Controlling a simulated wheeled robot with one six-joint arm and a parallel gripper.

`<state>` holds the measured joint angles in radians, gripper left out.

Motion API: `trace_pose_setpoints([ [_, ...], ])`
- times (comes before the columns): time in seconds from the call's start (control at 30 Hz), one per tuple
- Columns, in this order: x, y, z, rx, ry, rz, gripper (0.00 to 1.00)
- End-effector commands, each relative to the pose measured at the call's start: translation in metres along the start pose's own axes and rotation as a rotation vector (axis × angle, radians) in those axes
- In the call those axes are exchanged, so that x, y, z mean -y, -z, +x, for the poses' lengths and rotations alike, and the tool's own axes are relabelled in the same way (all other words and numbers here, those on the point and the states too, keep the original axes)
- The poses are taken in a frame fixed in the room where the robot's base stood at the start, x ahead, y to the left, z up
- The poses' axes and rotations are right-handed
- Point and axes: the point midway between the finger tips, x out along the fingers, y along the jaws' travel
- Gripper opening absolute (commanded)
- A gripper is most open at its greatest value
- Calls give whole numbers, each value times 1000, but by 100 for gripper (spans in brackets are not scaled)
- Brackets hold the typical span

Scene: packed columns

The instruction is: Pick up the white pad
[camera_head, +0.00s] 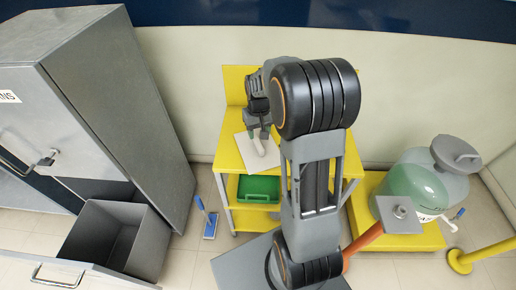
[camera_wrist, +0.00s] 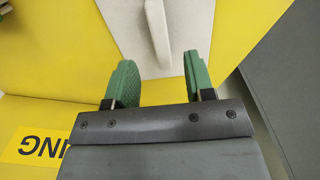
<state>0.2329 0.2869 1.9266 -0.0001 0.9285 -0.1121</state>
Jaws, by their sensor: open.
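The white pad (camera_head: 246,153) is a flat pale square lying on the yellow table (camera_head: 229,152). A white raised bar, like a handle, runs along its middle. In the wrist view the pad (camera_wrist: 115,25) and its bar (camera_wrist: 158,30) lie ahead of my fingertips. My gripper (camera_head: 258,134) is over the far part of the table, above the pad. In the wrist view my gripper (camera_wrist: 158,72) is open, with green fingers apart and nothing between them. The bar lines up with the gap between the fingers. The exact height above the pad cannot be told.
A green bin (camera_head: 258,188) sits on the shelf below the tabletop. A grey cabinet (camera_head: 110,80) with an open drawer (camera_head: 118,238) stands left. A green-and-grey tank (camera_head: 415,185) stands on a yellow platform at right. A wall is close behind the table.

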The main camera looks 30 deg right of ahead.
Motion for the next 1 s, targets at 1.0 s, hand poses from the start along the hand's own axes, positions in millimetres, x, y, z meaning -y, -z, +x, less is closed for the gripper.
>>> trace_pose_setpoints([
  [1.0,1,-2,61,0,0,0,40],
])
